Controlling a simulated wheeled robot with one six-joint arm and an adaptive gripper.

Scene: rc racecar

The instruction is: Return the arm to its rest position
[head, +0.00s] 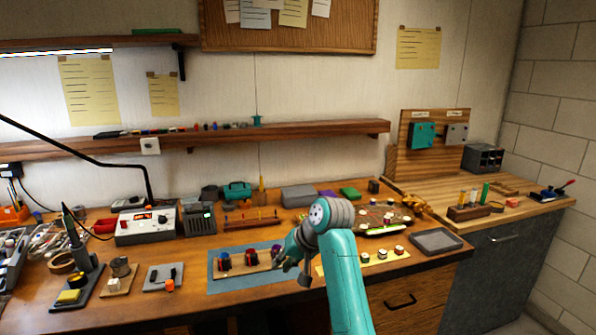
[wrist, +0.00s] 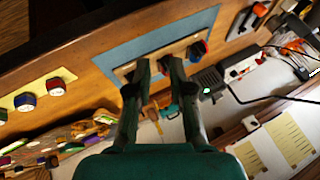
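My teal arm rises from the bottom middle of the head view, bent at a grey joint, with my gripper (head: 292,264) out over the front of the workbench (head: 190,288). In the wrist view my gripper (wrist: 158,64) has its two dark fingers apart, and I see nothing held between them. The fingers partly cover a wooden strip (head: 243,268) on a blue mat (head: 216,286). Small red, blue and dark parts (head: 224,261) stand on that strip; one shows beside the right finger in the wrist view (wrist: 198,49). I cannot tell the exact height of the fingertips.
A yellow strip with small white-topped parts (head: 382,254) and a grey tray (head: 436,240) lie right of my arm. A tray with a partly built car (head: 385,216) is behind it. A power supply (head: 147,225) and soldering stand (head: 75,255) are at left. A shelf (head: 200,142) crosses the wall.

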